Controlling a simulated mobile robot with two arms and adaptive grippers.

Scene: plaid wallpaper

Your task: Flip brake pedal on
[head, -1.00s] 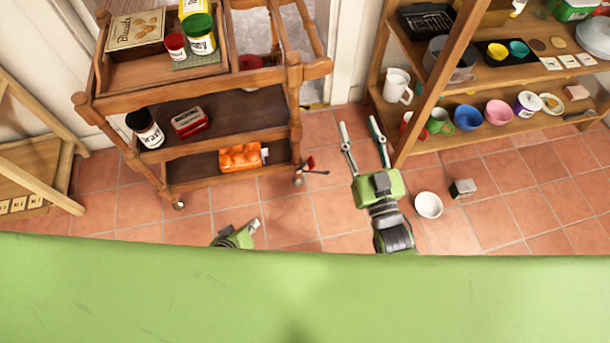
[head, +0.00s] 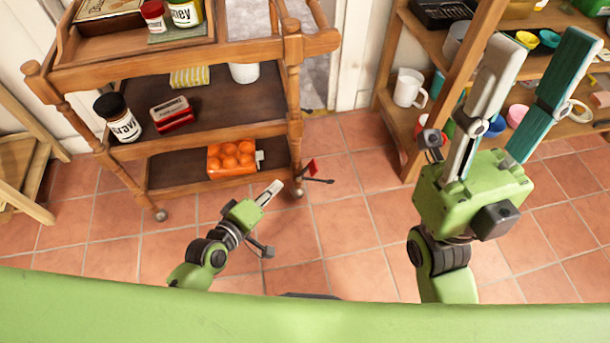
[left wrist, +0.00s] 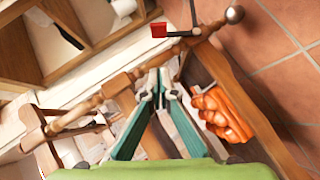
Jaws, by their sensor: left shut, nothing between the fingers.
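The brake pedal (head: 311,167) is a small red pad with a dark lever. It sits beside the caster at the right front leg of the wooden trolley (head: 160,77). In the left wrist view the red pedal (left wrist: 158,30) shows near the top, by the trolley leg and its round caster. Its exact tilt is hard to tell. My left gripper (head: 275,187) is shut and empty, low over the floor, left of and nearer than the pedal, apart from it. Its closed fingertips (left wrist: 158,85) point toward the trolley leg. My right gripper (head: 540,48) is open and empty, raised in front of the right shelf.
The trolley's lower shelf holds an orange egg-like pack (head: 231,158); its middle shelf holds a dark-lidded jar (head: 121,122) and a red box (head: 172,114). A wooden shelf (head: 415,135) with cups stands right. Tiled floor (head: 345,230) is clear between.

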